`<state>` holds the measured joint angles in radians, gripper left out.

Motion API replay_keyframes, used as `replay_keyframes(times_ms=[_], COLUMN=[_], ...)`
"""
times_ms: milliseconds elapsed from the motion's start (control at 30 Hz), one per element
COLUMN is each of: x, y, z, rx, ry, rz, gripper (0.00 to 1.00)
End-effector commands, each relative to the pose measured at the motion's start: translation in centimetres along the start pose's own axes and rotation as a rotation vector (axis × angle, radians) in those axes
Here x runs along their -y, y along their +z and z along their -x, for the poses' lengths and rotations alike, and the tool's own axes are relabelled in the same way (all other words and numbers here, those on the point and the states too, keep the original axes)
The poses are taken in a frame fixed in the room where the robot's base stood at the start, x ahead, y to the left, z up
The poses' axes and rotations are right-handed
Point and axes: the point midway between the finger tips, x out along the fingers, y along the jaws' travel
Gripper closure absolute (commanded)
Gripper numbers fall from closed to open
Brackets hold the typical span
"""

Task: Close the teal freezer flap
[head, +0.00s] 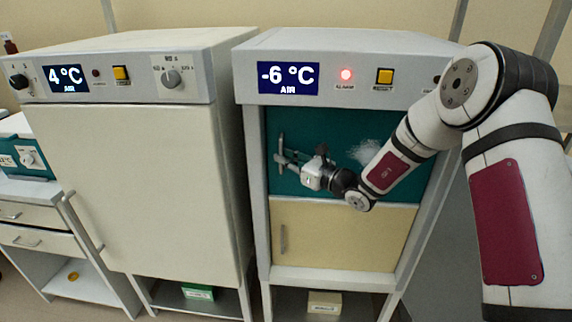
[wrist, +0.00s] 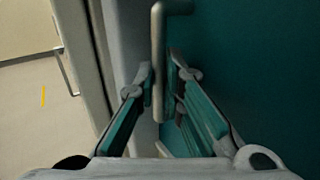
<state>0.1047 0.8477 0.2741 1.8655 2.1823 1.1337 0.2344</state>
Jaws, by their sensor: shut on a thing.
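The teal freezer flap (head: 330,125) is the upper door of the right-hand cabinet, above a cream door. It also fills the right of the wrist view (wrist: 255,60). I cannot tell whether it sits flush with the frame. Its upright grey bar handle (head: 281,146) is near its left edge. The handle (wrist: 158,40) also shows in the wrist view, between my fingers. My gripper (head: 287,158) is shut on this handle, one finger on each side. My gripper's fingers (wrist: 161,77) show close up in the wrist view. My wrist and forearm hide part of the flap's right side.
The right cabinet's panel (head: 330,98) reads -6 °C and has a red lamp. The cream lower door (head: 345,238) has its own handle. A tall white cabinet (head: 140,170) reading 4 °C stands close on the left. A white frosty patch (head: 374,150) shows on the teal area.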

Motion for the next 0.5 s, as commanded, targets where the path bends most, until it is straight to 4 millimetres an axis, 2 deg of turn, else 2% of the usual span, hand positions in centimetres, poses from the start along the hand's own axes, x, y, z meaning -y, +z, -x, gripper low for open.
replay_keyframes(times_ms=[33, 200, 233, 267, 500], x=[0.58, 0.72, 0.73, 0.74, 0.66], y=[0.24, 0.34, 0.34, 0.35, 0.3], z=[-0.15, -0.17, -0.17, -0.16, -0.11], rx=[0.004, 0.005, 0.005, 0.005, 0.005], ry=[-0.013, -0.015, -0.015, -0.015, -0.013], rz=[0.002, 0.004, 0.004, 0.004, 0.004], gripper=[1.0, 1.0, 0.84, 0.82, 0.82])
